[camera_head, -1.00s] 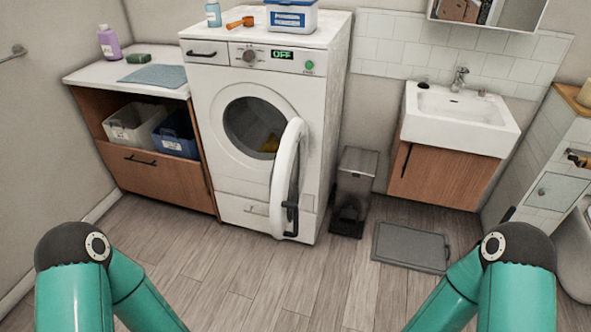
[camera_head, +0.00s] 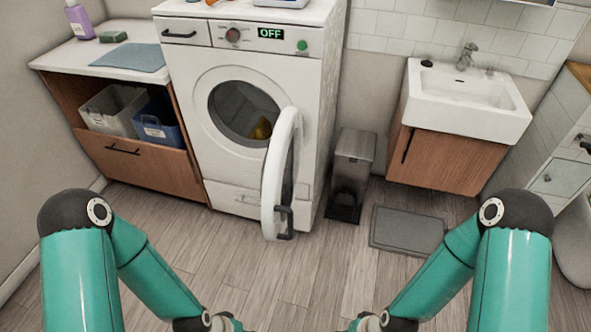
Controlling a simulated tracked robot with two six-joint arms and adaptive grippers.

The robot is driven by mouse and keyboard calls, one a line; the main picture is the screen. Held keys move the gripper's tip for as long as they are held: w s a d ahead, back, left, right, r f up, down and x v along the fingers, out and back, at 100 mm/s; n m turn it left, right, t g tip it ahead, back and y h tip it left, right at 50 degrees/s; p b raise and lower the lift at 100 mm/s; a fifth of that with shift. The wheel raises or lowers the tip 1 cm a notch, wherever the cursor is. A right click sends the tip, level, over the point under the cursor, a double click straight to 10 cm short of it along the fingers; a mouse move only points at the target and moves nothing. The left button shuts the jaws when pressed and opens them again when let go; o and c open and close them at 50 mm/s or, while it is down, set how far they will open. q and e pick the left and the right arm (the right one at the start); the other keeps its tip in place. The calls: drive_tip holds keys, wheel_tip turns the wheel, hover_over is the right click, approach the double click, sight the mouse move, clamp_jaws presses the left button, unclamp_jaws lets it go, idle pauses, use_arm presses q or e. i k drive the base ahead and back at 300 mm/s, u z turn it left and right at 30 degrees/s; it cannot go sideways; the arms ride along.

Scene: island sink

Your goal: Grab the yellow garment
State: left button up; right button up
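The yellow garment (camera_head: 261,129) lies inside the drum of the white washing machine (camera_head: 185,95). Only a small part of it shows through the round opening, low and to the right. The machine's round door (camera_head: 279,175) stands open, swung out to the right and toward me. Both my teal arms come in from the bottom corners and bend toward the bottom middle. The grippers themselves are below the picture's edge, so their state is hidden. Both arms are well short of the machine.
A wooden cabinet with a white bin (camera_head: 112,110) and a blue bin (camera_head: 159,131) stands left of the machine. A pedal bin (camera_head: 352,160) stands to its right. A grey mat (camera_head: 407,229) lies before the sink (camera_head: 465,100). The floor before the machine is clear.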

sight(263, 131)
drive_tip(key=z, duration=0.05)
drive_tip(key=k, duration=1.2)
drive_tip(key=u, duration=0.25)
drive_tip(key=i, duration=0.4)
drive_tip(key=u, duration=1.2)
drive_tip(key=i, duration=2.6)
drive_tip(key=z, duration=0.9)
drive_tip(key=i, duration=0.6)
drive_tip(key=z, duration=0.4)
drive_tip(key=k, duration=0.35)
drive_tip(key=z, duration=0.1)
